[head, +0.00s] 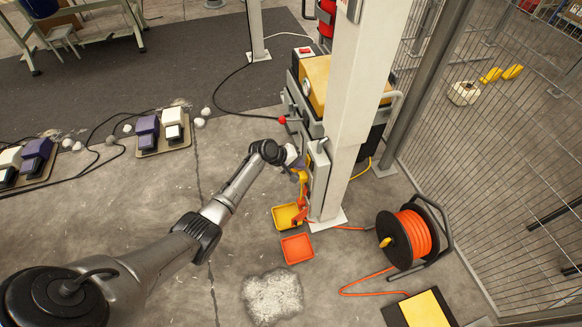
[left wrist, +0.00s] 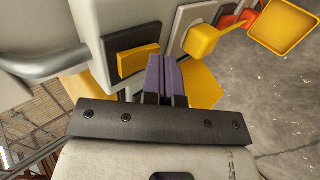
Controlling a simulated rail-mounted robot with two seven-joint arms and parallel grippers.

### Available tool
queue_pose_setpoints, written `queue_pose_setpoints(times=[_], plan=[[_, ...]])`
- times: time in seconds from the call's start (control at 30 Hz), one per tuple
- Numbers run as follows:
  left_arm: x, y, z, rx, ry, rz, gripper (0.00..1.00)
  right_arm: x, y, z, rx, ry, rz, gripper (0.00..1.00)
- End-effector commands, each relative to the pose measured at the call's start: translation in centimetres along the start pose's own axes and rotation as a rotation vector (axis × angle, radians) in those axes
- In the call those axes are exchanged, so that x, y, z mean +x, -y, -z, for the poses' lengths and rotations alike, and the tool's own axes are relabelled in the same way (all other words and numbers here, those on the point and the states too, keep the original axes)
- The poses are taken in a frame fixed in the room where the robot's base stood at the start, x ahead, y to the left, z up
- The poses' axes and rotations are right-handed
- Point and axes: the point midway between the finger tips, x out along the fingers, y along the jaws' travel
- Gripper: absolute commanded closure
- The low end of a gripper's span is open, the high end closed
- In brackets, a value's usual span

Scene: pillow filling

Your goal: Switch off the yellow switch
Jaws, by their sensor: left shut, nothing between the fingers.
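The yellow switch (left wrist: 138,62) is a rectangular yellow block on a dark plate, on the side of a pale box. In the left wrist view it is just left of my purple fingers. My left gripper (left wrist: 160,70) is shut and empty, its fingertips close beside the switch; I cannot tell whether they touch it. In the head view my left gripper (head: 293,157) reaches the box on the white post, and my arm partly hides that spot. The switch's position cannot be read. My right gripper is not in view.
A yellow knob (left wrist: 203,42) sticks out right of the switch. The white post (head: 352,110) stands beside the machine. A yellow tray (head: 288,216), an orange tray (head: 297,249) and an orange cable reel (head: 408,238) are nearby. A wire fence (head: 500,170) closes the right side.

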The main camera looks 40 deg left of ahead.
Motion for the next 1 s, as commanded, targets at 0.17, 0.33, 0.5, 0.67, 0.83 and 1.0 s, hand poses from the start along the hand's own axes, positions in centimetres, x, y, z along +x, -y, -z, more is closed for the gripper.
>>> queue_pose_setpoints(times=[0.17,0.33,0.5,0.67,0.83,1.0], plan=[[0.43,-0.36,0.01,0.001,0.000,0.000,1.00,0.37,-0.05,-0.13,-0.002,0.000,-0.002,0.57],[0.43,-0.41,0.00,0.000,0.000,0.000,1.00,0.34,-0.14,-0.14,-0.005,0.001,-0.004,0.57],[0.51,-0.36,-0.02,0.000,0.000,-0.005,1.00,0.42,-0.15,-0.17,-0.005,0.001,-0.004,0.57],[0.76,-0.54,-0.02,0.001,0.002,-0.045,1.00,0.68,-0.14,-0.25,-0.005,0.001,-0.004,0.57],[0.74,-0.55,-0.01,0.001,0.001,-0.045,1.00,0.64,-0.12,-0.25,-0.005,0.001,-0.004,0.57],[0.51,-0.80,-0.01,0.001,0.001,-0.045,1.00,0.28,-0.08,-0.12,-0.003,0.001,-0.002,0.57]])
